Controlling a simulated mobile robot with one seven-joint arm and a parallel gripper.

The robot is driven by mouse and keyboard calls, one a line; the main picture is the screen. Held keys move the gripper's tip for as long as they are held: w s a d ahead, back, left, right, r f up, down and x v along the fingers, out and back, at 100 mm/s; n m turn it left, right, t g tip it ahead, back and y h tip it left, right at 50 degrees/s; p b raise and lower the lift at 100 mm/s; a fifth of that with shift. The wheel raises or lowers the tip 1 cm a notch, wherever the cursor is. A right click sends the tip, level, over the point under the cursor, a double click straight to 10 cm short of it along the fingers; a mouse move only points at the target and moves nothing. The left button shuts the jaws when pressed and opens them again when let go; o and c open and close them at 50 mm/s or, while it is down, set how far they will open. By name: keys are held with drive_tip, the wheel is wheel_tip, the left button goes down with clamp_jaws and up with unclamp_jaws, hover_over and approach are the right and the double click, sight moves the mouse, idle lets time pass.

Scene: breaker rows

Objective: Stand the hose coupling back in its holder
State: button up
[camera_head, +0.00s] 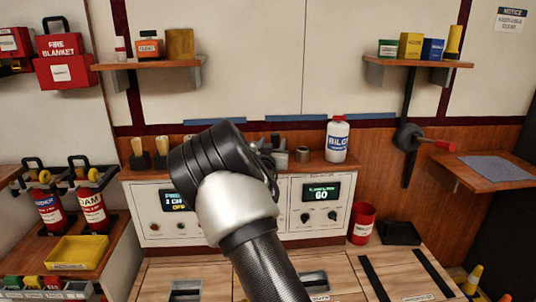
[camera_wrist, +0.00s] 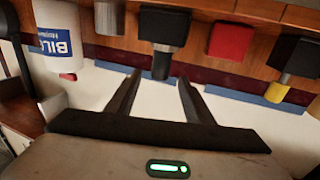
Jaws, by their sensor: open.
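A short grey metal cylinder (camera_head: 302,154), which looks like the hose coupling, is on the wooden ledge left of the white bottle. It also shows in the wrist view (camera_wrist: 110,17), cut by the top edge. The wrist view is upside down. It shows a black block (camera_wrist: 165,27) with a dark round piece (camera_wrist: 161,64) standing from it, and a red block (camera_wrist: 230,40) beside it; I cannot tell which is the holder. My gripper (camera_wrist: 160,77) is open and empty, its fingertips lined up either side of the dark piece. My arm hides it in the head view.
The white bottle (camera_head: 337,139) stands close to the grey cylinder. Yellow-handled tools (camera_head: 138,152) stand in dark blocks on the ledge's left. Below is a white panel (camera_head: 300,218) with displays and knobs. Shelves (camera_head: 150,63) hang above.

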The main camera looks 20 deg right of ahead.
drive_tip(key=p+v, duration=0.1)
drive_tip(key=v, duration=1)
idle(0.4)
drive_tip(key=s+a+r+n+g+y, duration=0.1)
drive_tip(key=s+a+r+g+y, duration=0.15)
drive_tip(key=s, duration=0.45)
drive_tip(key=s+a+r+g+y, duration=0.1)
drive_tip(key=s+a+g+y, duration=0.1)
drive_tip(key=s+a+y, duration=0.3)
drive_tip(key=s+a+r+n+g+y, duration=0.1)
drive_tip(key=s+a+g, duration=0.1)
drive_tip(key=s, duration=0.6)
drive_tip(key=s+n+g+p, duration=0.1)
drive_tip(key=s+n+g, duration=0.25)
drive_tip(key=s, duration=1.85)
wheel_tip(320, 180, up, 25)
drive_tip(key=p, duration=2.4)
drive_tip(key=shift+w+g+h+p, duration=0.15)
drive_tip(key=shift+g+h+p, duration=0.15)
drive_tip(key=shift+h+p, duration=0.05)
